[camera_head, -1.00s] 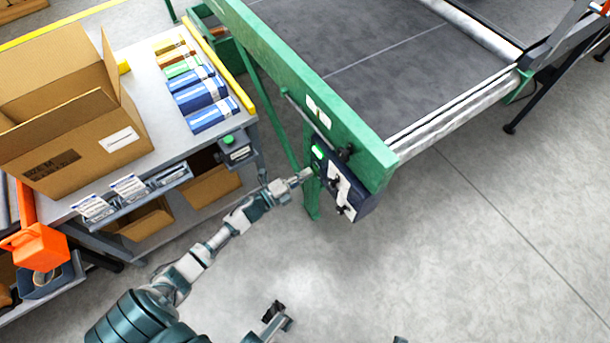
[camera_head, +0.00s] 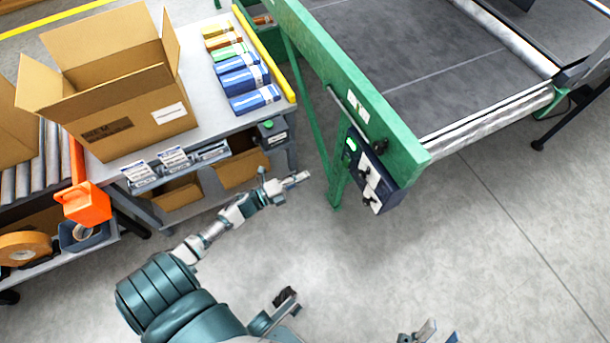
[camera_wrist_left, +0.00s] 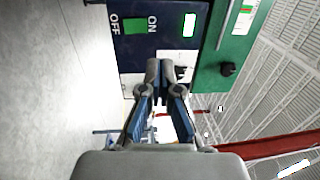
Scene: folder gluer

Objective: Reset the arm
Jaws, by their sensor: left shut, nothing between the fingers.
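My left gripper (camera_head: 302,177) is shut and empty, in front of and left of the control box, with a gap between them. The dark blue control box (camera_head: 380,160) hangs on the machine's green frame (camera_head: 340,85). It has a lit green part and a pale panel with dark knobs. In the left wrist view the shut fingertips (camera_wrist_left: 166,72) overlap the view of the box's lower part. Above them are a green switch (camera_wrist_left: 134,26) between the OFF and ON labels and a lit green-white indicator (camera_wrist_left: 189,25). My right gripper (camera_head: 430,333) is partly cut off at the bottom edge.
A grey workbench (camera_head: 205,110) at left holds an open cardboard box (camera_head: 140,125) and several blue, green and yellow packs. An orange holder (camera_head: 85,203) hangs at its corner. The dark conveyor belt (camera_head: 420,60) is at upper right. The floor at lower right is clear.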

